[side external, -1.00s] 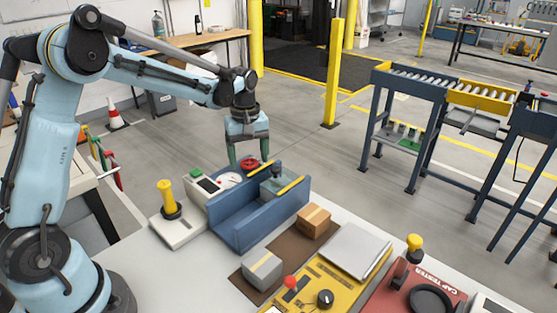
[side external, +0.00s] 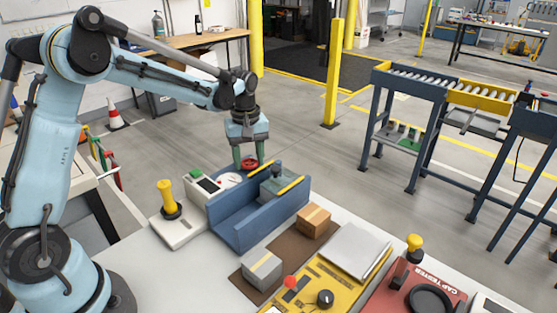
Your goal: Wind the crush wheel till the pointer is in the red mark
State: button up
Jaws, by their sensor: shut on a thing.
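The red crush wheel (side external: 249,163) sits at the back of the blue crush tester (side external: 258,223). My gripper (side external: 249,160) points down over it, with its green fingers on either side of the wheel, shut on it. The round white dial (side external: 228,180) stands just left of the wheel, on the pale panel with a green button (side external: 196,174). The dial's pointer and red mark are too small to read here. A grey-green block (side external: 274,184) sits in the tester between yellow-striped walls.
A yellow-handled lever unit (side external: 169,200) stands left of the tester. A yellow panel (side external: 328,283) and a red cap tester (side external: 440,297) stand to the right.

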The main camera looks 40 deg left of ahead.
aim_at(250, 161)
jog(key=m, duration=0.4)
jog(key=shift+m, duration=0.4)
jog(key=m, duration=0.4)
jog(key=shift+w+d, duration=0.1)
jog(key=shift+m, duration=0.3)
jog(key=o, duration=1)
jog(key=shift+o, duration=0.2)
notch_tip(250, 161, up, 12)
